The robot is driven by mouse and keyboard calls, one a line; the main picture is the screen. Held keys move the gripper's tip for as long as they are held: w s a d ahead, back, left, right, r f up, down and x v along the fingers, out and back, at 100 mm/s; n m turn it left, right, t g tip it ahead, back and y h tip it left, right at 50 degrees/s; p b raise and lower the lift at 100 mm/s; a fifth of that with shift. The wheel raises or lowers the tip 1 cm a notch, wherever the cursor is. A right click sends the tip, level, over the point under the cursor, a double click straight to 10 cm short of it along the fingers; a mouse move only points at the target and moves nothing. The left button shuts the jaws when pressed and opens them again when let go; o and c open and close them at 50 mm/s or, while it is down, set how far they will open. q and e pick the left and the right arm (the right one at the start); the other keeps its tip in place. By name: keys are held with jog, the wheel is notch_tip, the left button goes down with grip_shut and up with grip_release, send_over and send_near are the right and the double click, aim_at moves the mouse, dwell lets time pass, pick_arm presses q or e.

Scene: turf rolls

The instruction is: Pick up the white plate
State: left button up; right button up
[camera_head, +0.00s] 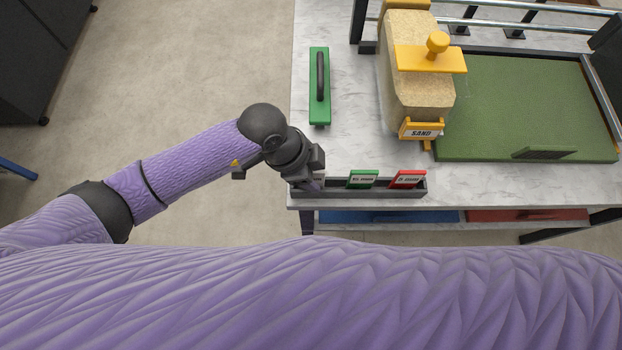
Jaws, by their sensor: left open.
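I cannot make out a white plate in the head view. A dark rack (390,193) lies along the front edge of the table, holding a green plate (362,180) and a red plate (408,179), both with pale labels. My left gripper (312,181) is over the rack's left end, left of the green plate, and hides that end. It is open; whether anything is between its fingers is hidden. My right gripper is not in view.
On the marble table (350,140) stand a green block with a black handle (319,86), a bin labelled SAND (412,75) and a tray of green turf (510,105). A lower shelf holds blue (390,216) and red (525,215) items.

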pick_arm(q)
jog(key=shift+x, duration=0.8)
jog(key=shift+r, duration=0.1)
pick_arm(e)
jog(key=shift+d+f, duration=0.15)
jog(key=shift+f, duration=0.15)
pick_arm(q)
jog(key=shift+c, duration=0.3)
grip_shut()
